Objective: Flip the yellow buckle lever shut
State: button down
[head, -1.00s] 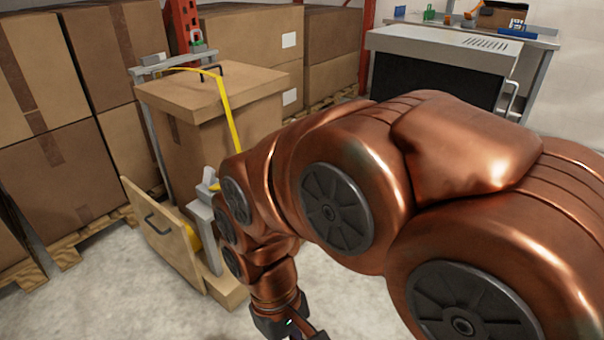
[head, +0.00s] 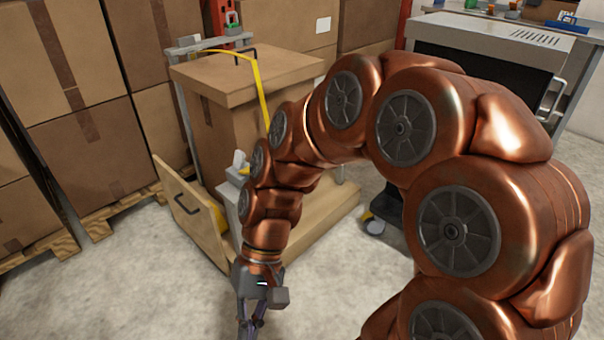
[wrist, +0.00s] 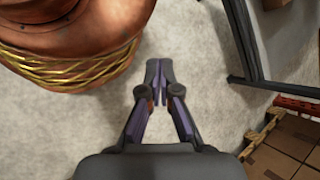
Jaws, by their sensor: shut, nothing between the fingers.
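A yellow strap (head: 262,92) runs over the lidded cardboard box (head: 232,130) on a wooden base and down its front side. A grey upright fitting (head: 238,165) stands at the strap's lower end, partly behind my arm. The yellow buckle lever cannot be made out clearly; my arm covers much of that area. My gripper (head: 250,328) points down in front of the base, apart from the strap and fitting. In the wrist view my gripper (wrist: 160,72) is shut and empty above bare floor.
A hinged wooden panel with a black handle (head: 186,204) stands open left of the base. Stacked cartons (head: 85,110) on pallets fill the left and back. A grey cabinet (head: 485,65) stands at the back right. The front left floor is clear.

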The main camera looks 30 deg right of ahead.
jog(key=w+r+m+t+y, duration=0.1)
jog(key=w+m+t+y, duration=0.15)
jog(key=w, duration=0.45)
jog(key=w+d+r+m+t+y, duration=0.1)
jog(key=w+r+m+y, duration=0.1)
jog(key=w+m+y, duration=0.35)
jog(key=w+r+m+t+y, duration=0.1)
jog(key=w+t+y, duration=0.1)
jog(key=w, duration=0.7)
jog(key=w+d+f+m+t, duration=0.4)
jog(key=w+d+m+t, duration=0.45)
jog(key=d, duration=0.45)
jog(key=d+f+m+t+h, duration=0.4)
jog(key=d+f+m, duration=0.3)
jog(key=d, duration=0.6)
jog(key=d+f+m+t+h+p, duration=0.1)
jog(key=d+f+m+t+h, duration=0.4)
jog(key=d, duration=0.9)
notch_tip(320, 180, down, 3)
jog(key=shift+s+r+m+t+h, duration=0.1)
jog(key=shift+s+m+t+h, duration=0.15)
jog(key=shift+m+h, duration=0.85)
jog(key=shift+w, duration=0.1)
